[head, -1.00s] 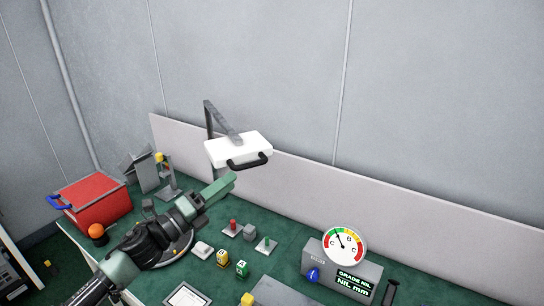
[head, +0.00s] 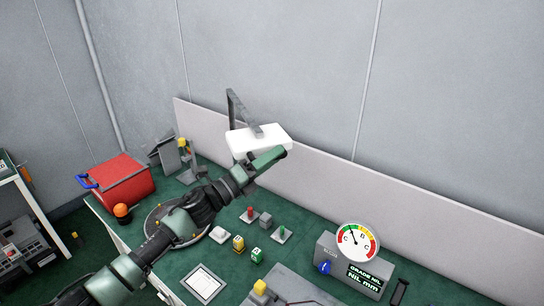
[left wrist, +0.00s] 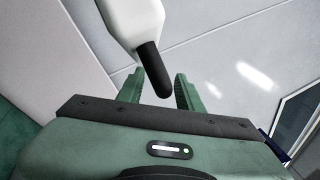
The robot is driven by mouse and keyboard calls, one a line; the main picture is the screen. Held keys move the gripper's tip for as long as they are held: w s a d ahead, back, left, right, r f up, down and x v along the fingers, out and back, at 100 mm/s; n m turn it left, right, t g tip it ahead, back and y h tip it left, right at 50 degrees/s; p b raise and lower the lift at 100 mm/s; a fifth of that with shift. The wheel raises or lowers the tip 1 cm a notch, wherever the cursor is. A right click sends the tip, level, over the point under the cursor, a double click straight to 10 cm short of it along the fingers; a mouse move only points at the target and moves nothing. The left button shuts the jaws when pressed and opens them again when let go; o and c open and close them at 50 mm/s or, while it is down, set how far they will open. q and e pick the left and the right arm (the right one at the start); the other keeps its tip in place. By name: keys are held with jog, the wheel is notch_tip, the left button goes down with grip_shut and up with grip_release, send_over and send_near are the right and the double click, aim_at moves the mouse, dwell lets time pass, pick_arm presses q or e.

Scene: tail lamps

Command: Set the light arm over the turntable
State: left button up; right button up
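The light arm (head: 236,108) is a grey folding arm on a post, with a white lamp head (head: 258,137) at its end. My left gripper (head: 277,155) is at the front of the lamp head, where it hides the dark handle in the head view. In the left wrist view the black handle (left wrist: 153,70) reaches between my open left fingers (left wrist: 158,88), with space on both sides. The turntable (head: 155,222) is a round grey disc on the green table, partly hidden under my left arm. My right gripper is out of view.
A red box (head: 124,181) with a blue handle and an orange knob (head: 122,211) stand at the left. Several small blocks and switches lie before the arm. A gauge box (head: 345,262) stands at the right. A low pale panel (head: 430,220) runs along the back.

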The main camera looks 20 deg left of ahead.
pick_arm(q)
grip_shut()
dwell(1.4)
